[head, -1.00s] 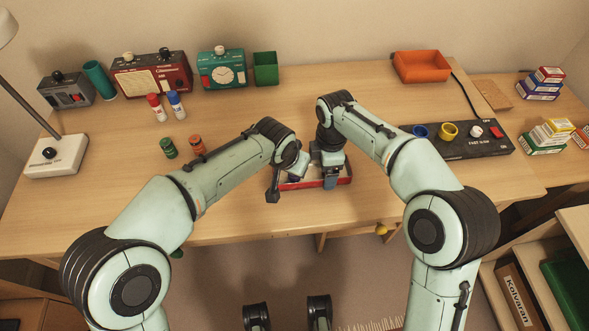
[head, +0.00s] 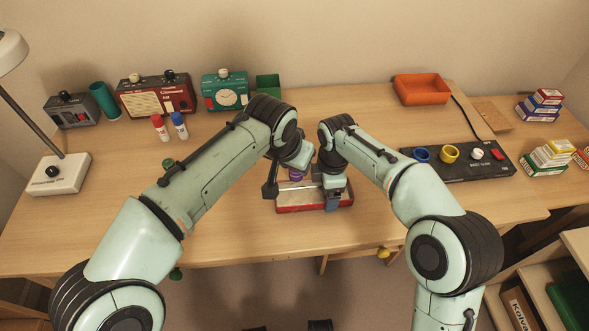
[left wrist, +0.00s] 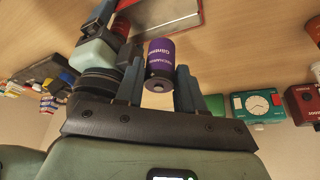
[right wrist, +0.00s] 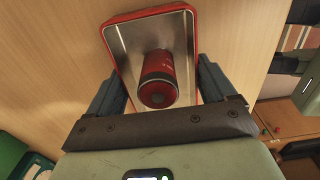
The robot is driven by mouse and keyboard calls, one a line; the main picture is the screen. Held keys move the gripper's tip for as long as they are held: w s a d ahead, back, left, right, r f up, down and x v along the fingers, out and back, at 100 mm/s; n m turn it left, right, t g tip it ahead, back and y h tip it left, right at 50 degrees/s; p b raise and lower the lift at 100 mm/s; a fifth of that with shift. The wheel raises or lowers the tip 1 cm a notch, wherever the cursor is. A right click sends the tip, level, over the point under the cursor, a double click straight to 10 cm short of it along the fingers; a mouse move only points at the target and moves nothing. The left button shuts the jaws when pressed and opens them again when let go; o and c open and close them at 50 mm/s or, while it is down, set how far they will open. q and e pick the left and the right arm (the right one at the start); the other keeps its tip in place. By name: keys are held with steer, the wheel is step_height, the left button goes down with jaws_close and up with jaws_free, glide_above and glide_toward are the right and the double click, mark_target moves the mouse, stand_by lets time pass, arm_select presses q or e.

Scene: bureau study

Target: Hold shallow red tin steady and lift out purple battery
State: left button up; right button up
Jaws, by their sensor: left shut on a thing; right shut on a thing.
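The purple battery (left wrist: 160,55) is between the fingers of my left gripper (left wrist: 158,88), which is shut on it. In the head view the battery (head: 296,175) shows just above the tin, partly hidden by my left gripper. The shallow red tin (head: 300,209) lies on the desk, with a red rim and pale metal inside. My right gripper (right wrist: 160,85) is shut on the tin (right wrist: 122,48), with one finger on each side of it. A red battery (right wrist: 160,78) is in the tin, its end towards the right wrist camera.
A dark control panel (head: 460,165) with blue and yellow rings lies to the right. An orange bin (head: 421,89) stands at the back. Red and blue capped white tubes (head: 169,127) stand at the left. The desk in front of the orange bin is clear.

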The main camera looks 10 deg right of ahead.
steer(key=o, duration=0.9)
steer(key=shift+r, duration=0.1)
step_height(320, 180, up, 12)
steer(key=shift+f, duration=0.1)
